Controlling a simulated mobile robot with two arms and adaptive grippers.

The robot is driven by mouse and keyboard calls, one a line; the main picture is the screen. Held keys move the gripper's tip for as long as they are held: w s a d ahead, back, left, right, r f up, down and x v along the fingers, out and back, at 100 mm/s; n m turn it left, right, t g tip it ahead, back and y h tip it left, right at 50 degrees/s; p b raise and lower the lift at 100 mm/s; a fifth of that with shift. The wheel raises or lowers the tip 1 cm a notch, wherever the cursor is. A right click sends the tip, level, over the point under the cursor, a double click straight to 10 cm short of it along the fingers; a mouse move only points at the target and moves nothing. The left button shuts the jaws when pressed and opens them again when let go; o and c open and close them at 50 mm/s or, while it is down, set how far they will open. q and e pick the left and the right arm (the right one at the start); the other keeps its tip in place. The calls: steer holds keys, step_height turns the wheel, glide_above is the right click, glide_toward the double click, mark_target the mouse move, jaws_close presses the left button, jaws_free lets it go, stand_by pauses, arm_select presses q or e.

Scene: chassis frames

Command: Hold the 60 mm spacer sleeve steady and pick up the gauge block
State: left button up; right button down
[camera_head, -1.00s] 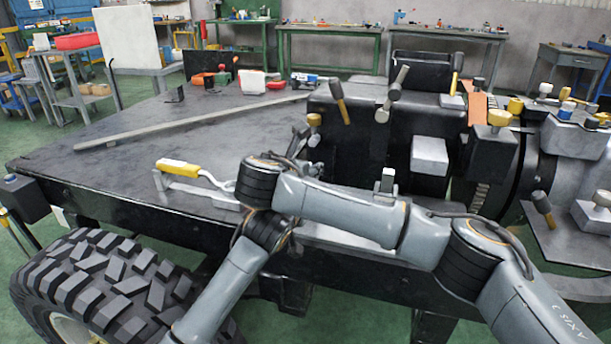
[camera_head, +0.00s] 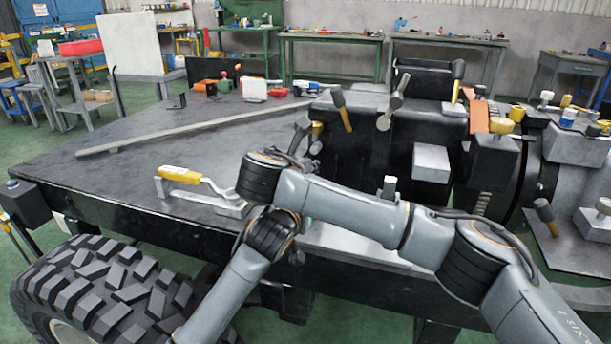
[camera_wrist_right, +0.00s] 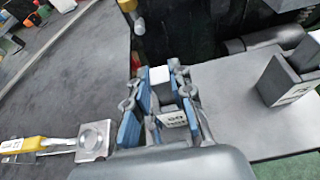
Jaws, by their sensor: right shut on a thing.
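In the right wrist view my right gripper (camera_wrist_right: 160,73) has blue-padded fingers closed around a small grey piece with a white label reading about 60, which I take as the 60 mm spacer sleeve (camera_wrist_right: 172,119). A pale block top shows between the fingertips; I cannot tell if it is a separate piece. A dark grey block with a white label (camera_wrist_right: 290,92) stands on a grey plate (camera_wrist_right: 222,95) to the right, apart from the fingers. I cannot tell which piece is the gauge block. In the head view grey arm links hide the gripping spot. My left gripper is not visible.
A yellow-handled toggle clamp (camera_head: 183,176) stands just left of the arm links. A long grey bar (camera_head: 190,128) lies across the dark bench top (camera_head: 120,175). Hammers and blocks crowd the right side. A large tire (camera_head: 105,290) is at front left.

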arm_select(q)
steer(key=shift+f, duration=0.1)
arm_select(e)
step_height(320, 180, up, 8)
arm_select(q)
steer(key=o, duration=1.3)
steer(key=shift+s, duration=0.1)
